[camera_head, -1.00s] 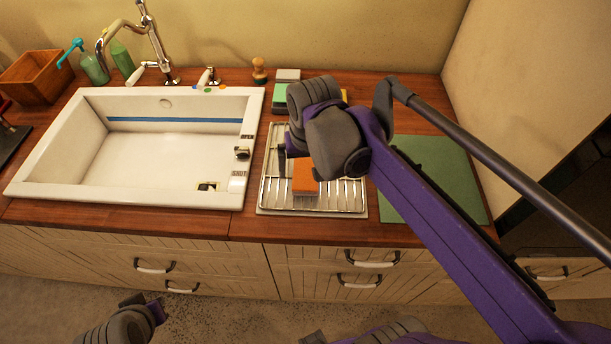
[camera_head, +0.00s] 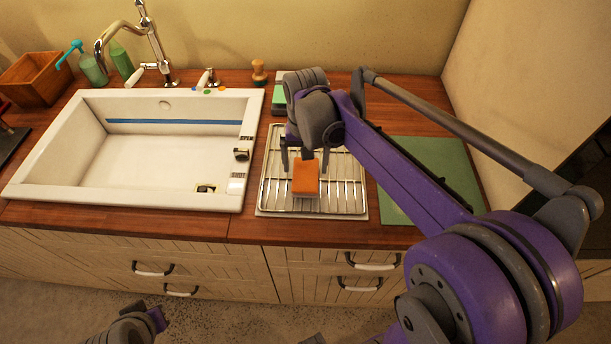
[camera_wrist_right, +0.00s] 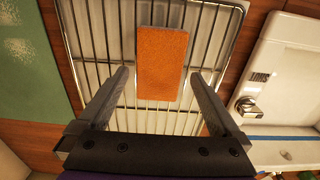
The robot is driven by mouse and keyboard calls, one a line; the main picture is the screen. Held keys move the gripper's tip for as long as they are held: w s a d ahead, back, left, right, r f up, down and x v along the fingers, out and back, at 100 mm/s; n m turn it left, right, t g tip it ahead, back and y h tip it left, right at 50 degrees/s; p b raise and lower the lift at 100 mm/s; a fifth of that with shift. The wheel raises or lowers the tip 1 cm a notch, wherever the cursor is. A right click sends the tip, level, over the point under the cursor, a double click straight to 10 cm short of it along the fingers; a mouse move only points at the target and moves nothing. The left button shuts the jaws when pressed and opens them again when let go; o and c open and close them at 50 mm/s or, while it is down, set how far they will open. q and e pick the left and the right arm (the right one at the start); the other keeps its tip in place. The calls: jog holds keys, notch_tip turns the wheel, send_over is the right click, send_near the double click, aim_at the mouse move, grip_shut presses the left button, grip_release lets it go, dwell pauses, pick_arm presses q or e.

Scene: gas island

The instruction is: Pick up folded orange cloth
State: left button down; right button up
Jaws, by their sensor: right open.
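The folded orange cloth (camera_head: 306,179) is a small orange block lying on the wire drying rack (camera_head: 345,200), right of the sink. In the right wrist view the cloth (camera_wrist_right: 162,63) lies ahead of the fingertips, between their lines. My right gripper (camera_head: 305,168) is above the rack just behind the cloth, with one finger to each side. It is open, and its two fingers (camera_wrist_right: 160,82) are apart with nothing held between them. My left arm shows only in part at the bottom left of the head view; its fingers cannot be made out.
The white sink (camera_head: 225,198) is left of the rack, with a tall faucet (camera_head: 155,45) behind it. A green mat (camera_head: 440,165) lies to the right. A wooden-handled brush (camera_head: 259,72) and a green sponge (camera_head: 279,95) stand behind the rack.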

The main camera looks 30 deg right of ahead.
aim_at(305, 175)
jog(key=shift+f, duration=1.6)
jog(key=shift+s, duration=0.1)
jog(key=shift+c, duration=0.3)
jog(key=c, duration=1.3)
jog(key=shift+o, duration=0.2)
jog(key=shift+r, duration=0.15)
